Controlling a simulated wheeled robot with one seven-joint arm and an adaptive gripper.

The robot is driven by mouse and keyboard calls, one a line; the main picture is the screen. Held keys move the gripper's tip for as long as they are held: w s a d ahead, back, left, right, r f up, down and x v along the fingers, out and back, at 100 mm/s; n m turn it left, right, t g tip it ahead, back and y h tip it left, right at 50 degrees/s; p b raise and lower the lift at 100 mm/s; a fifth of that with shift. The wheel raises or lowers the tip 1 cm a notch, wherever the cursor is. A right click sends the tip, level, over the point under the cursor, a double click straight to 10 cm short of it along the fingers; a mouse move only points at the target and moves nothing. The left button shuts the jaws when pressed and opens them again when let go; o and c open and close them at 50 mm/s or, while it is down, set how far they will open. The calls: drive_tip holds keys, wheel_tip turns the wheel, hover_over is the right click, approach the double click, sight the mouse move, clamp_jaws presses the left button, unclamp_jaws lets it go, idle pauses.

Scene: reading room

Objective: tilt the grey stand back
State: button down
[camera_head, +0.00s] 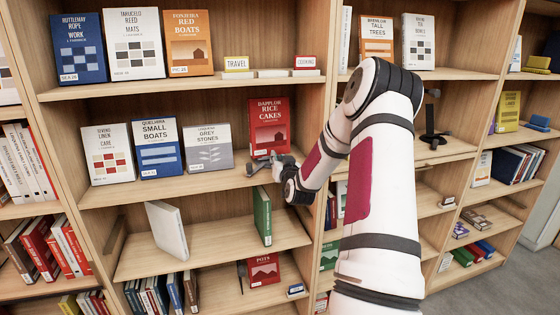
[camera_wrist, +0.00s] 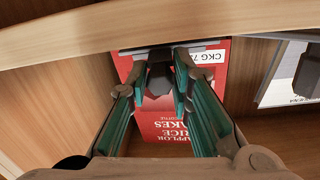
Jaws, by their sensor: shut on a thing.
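The grey stand (camera_wrist: 158,76) shows in the wrist view as a dark grey block, with a thin grey strip along the end of a red book by its label. The red book, Dapplor Rice Cakes (camera_head: 268,122), leans upright on the stand on the middle shelf. My gripper (camera_head: 266,163) is in front of the book's lower edge. In the wrist view my gripper (camera_wrist: 154,82) has its green-padded fingers on either side of the dark block and is shut on it. Most of the stand is hidden behind the book and my gripper.
The grey book Grey Stones (camera_head: 208,147) stands to the left on the same shelf (camera_head: 170,186). An upright divider (camera_head: 318,90) is close to the right. A green book (camera_head: 263,216) stands on the shelf below. A bare dark stand (camera_head: 433,118) is in the right bay.

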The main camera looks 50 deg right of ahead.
drive_tip(key=shift+r+g+y+p, duration=0.3)
drive_tip(key=shift+r, duration=0.25)
drive_tip(key=shift+w+d+r+g+y+p, duration=0.15)
drive_tip(key=shift+w+r+g+y+p, duration=0.25)
drive_tip(key=shift+g, duration=0.3)
drive_tip(key=shift+s, duration=0.1)
drive_tip(key=c, duration=1.4)
unclamp_jaws()
drive_tip(key=shift+c, duration=0.2)
drive_tip(key=v, duration=1.2)
